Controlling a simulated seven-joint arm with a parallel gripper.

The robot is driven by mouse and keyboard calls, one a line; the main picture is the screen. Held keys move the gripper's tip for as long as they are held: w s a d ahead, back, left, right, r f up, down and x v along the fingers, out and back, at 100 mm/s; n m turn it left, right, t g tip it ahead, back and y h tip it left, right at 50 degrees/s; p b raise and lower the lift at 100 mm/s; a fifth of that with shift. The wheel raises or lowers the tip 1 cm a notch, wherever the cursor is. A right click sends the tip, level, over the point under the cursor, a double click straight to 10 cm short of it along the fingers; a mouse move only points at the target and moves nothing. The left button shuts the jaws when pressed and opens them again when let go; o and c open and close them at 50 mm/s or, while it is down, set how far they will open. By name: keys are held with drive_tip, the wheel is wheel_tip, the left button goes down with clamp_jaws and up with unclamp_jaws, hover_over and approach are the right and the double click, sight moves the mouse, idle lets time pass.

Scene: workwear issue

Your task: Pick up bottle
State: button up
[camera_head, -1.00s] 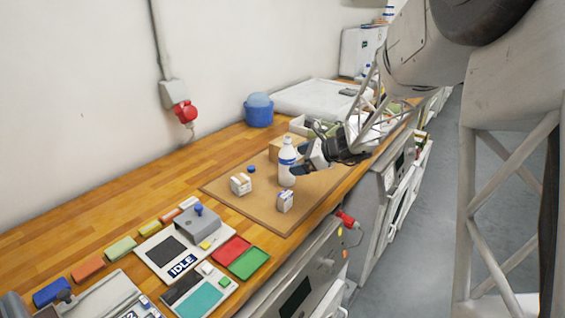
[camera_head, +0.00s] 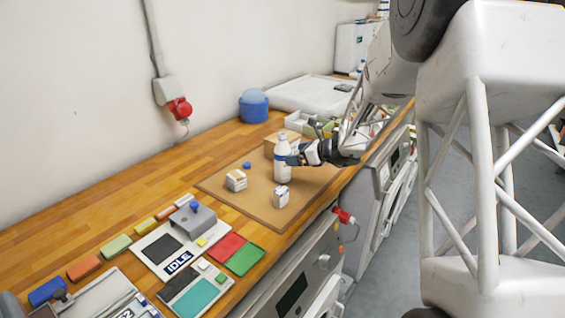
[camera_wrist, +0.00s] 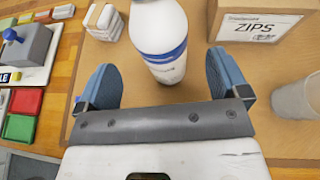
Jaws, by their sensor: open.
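The white bottle (camera_head: 282,165) with a blue band stands upright on the brown mat (camera_head: 225,192). My gripper (camera_head: 295,159) is at its right side in the head view, with a blue finger overlapping the bottle's edge. In the wrist view the bottle (camera_wrist: 160,28) is at the top middle, its top cut off by the frame. My gripper's two blue fingers (camera_wrist: 162,72) are spread wide, one to each side of the bottle's lower part. A gap shows between each finger and the bottle. Nothing is held.
A cardboard box marked ZIPS (camera_wrist: 255,22) stands close by the right finger. A grey cup (camera_wrist: 298,97) is at the wrist view's right edge.

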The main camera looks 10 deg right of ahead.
sight(282, 156)
drive_tip(key=shift+w+a+f, duration=0.25)
drive_tip(key=shift+w+a, duration=0.15)
drive_tip(key=shift+a, duration=0.15)
drive_tip(key=shift+a, duration=0.1)
drive_tip(key=shift+x, duration=2.55)
drive_tip(key=shift+w+f, duration=0.1)
drive_tip(key=c, duration=1.2)
drive_tip(key=shift+o, duration=0.2)
drive_tip(key=shift+r, duration=0.35)
wheel_tip(282, 156, up, 9)
